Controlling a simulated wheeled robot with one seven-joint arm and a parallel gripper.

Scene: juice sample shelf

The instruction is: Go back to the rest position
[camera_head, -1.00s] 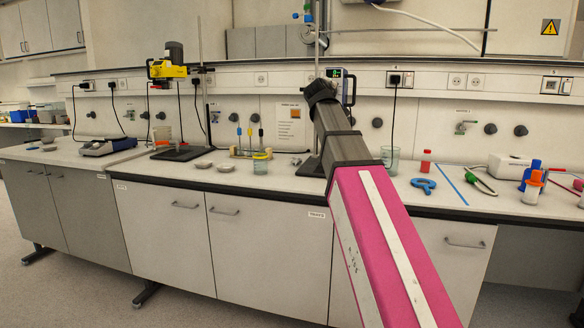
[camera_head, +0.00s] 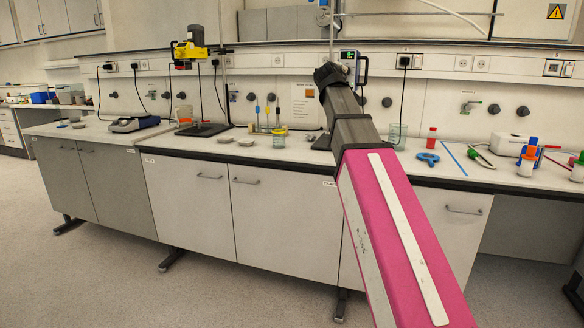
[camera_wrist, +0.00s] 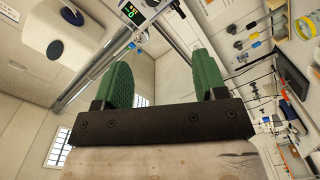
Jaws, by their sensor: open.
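My gripper (camera_wrist: 163,80) shows in the wrist view with its two green fingers apart and nothing between them. Past the fingers are pale walls and ceiling, with bench equipment to the right. In the head view my pink and dark grey arm reaches up in front of the lab bench. Its dark far end is in front of the wall panel, above the bench top. The fingers themselves cannot be made out in the head view.
The bench (camera_head: 200,212) runs across the view. A yellow stirrer (camera_head: 188,50) stands left. A glass beaker (camera_head: 398,136), red-capped bottle (camera_head: 431,139) and blue clamp (camera_head: 428,158) are right of my arm. A small jar (camera_head: 279,138) stands left of it. The floor in front is clear.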

